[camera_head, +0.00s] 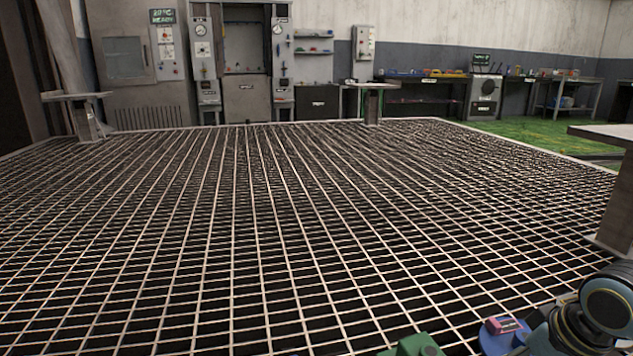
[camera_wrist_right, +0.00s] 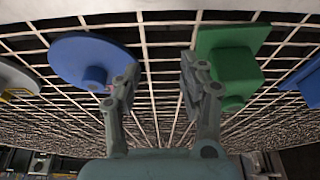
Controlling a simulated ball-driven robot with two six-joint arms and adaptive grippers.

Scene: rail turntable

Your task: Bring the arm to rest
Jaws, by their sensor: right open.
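In the wrist view my right gripper (camera_wrist_right: 158,75) is open, with its two grey fingers apart and only grating between them. A round blue piece with a knob (camera_wrist_right: 90,62) lies beyond the left finger. A green block-shaped piece (camera_wrist_right: 232,62) lies beyond the right finger, which partly overlaps it. In the head view part of my right arm (camera_head: 590,312) shows at the bottom right corner. Beside it are a blue piece with a pink block on it (camera_head: 502,334) and a green piece (camera_head: 414,346), cut by the frame edge. My left gripper is not in view.
A wide metal grating (camera_head: 250,230) fills the floor and is mostly bare. Pedestal tables stand at its left (camera_head: 88,120), back (camera_head: 371,105) and right (camera_head: 618,190). Another blue piece (camera_wrist_right: 305,85) and a grey round piece (camera_wrist_right: 15,78) show at the wrist view's edges.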

